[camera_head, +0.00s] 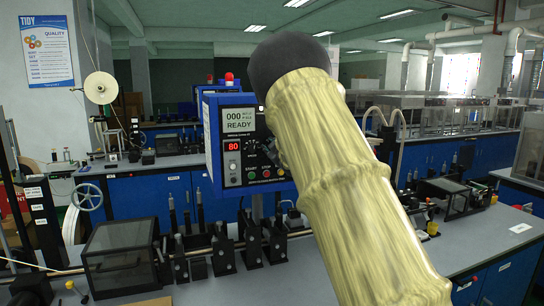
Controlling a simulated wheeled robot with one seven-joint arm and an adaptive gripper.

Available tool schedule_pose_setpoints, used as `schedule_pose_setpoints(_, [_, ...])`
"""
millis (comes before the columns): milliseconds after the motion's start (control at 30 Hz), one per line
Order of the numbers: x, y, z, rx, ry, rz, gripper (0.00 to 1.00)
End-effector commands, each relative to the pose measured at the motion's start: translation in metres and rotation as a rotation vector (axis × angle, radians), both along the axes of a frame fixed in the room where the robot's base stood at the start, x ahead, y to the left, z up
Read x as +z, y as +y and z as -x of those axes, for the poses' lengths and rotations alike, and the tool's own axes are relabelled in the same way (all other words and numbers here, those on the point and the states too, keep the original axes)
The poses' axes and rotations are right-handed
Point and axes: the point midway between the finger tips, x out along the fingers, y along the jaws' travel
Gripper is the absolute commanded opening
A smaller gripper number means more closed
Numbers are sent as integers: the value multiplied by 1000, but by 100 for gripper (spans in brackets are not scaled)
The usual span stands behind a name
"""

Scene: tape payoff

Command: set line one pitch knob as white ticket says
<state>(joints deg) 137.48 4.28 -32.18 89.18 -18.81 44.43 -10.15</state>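A blue control box (210,135) stands above the bench in mid-view. I cannot pick out a white ticket with legible writing. My arm, in a yellowish sleeve with a dark end, crosses in front of the box. My gripper does not show.
A dark clear-sided case (120,262) and several black fixtures on a rod stand on the near bench. A white reel (101,88) is at left. A small white card (520,228) lies on the right bench, which has some bare surface around it.

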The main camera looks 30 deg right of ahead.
Motion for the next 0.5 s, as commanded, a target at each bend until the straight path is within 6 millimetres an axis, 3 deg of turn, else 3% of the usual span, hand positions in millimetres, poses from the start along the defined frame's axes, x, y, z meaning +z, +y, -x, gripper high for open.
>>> schedule_pose_setpoints(500, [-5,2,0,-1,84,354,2])
